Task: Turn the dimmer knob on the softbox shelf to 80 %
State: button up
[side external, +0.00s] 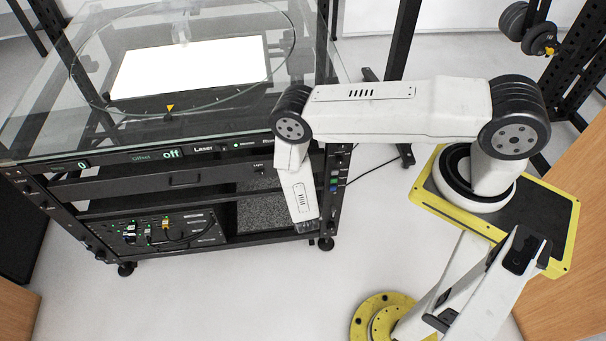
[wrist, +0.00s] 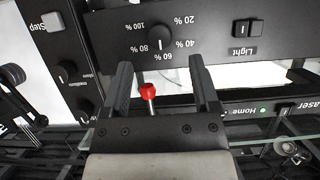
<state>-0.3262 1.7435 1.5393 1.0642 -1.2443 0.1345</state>
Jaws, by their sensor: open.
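The dimmer knob (wrist: 161,39) is a small black knob on a dark panel, upside down in the wrist view. It is ringed by white marks from 20 % to 100 %. A pale pointer line seems to face the 60 % mark; its exact setting is too small to be sure of. My gripper (wrist: 161,66) is open, its two dark fingers apart and the knob lying between and beyond their tips in the picture. I see no contact.
A red-tipped stem (wrist: 148,91) shows between the fingers. A Light switch (wrist: 247,28), a second knob (wrist: 67,71) and a Step button (wrist: 52,21) are nearby. The rack's glass top (side external: 45,135) overhangs the shelf front (side external: 165,180). The floor (side external: 230,295) before it is clear.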

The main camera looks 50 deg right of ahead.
jog(key=shift+x, duration=2.6)
grip_shut()
